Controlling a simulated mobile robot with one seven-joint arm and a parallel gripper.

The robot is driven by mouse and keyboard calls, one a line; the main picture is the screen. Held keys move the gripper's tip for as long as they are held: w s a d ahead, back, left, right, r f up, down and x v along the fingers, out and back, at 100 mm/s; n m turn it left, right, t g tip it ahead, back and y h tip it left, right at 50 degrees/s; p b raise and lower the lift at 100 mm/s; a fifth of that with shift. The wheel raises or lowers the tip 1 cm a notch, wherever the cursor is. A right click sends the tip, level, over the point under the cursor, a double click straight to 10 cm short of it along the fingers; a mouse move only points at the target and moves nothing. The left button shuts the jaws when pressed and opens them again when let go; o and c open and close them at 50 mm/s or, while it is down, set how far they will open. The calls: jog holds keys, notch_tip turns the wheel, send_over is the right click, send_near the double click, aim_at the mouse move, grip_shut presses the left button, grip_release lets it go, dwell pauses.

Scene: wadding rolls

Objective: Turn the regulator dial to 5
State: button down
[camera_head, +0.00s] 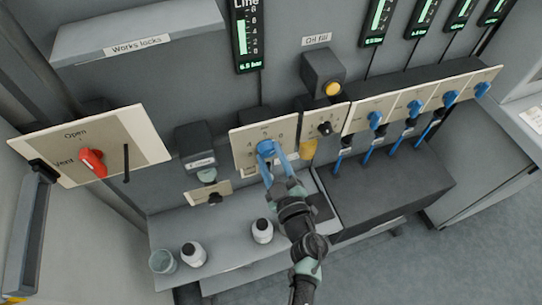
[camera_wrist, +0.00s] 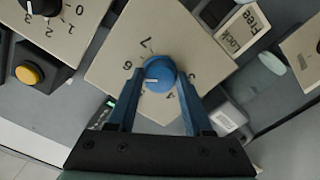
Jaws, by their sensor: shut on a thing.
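The regulator dial (camera_head: 265,147) is a round blue knob on a beige plate (camera_head: 240,150) with numerals around it. In the wrist view the dial (camera_wrist: 160,73) sits between the two blue fingers of my gripper (camera_wrist: 159,82), which is shut on it. A short white mark on its face points left, just below the numeral 6; the numeral it faces is hidden by the left finger. The numeral 7 is above 6. In the head view my gripper (camera_head: 272,162) reaches up to the dial from below.
A smaller black dial (camera_head: 325,128) is on the plate to the right, below a yellow button (camera_head: 333,89). A red Vent/Open handle (camera_head: 93,162) is at left. Blue valves (camera_head: 415,107) line the right.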

jog(key=n, duration=0.5)
jog(key=shift+n+b, duration=0.3)
jog(key=shift+b, duration=0.1)
jog(key=n+b, duration=0.1)
jog(key=n, duration=0.4)
jog(key=shift+d, duration=0.1)
jog(key=shift+r, duration=0.1)
jog(key=shift+c, duration=1.6)
grip_release()
jog(key=b+v, duration=0.1)
jog(key=v, duration=1.2)
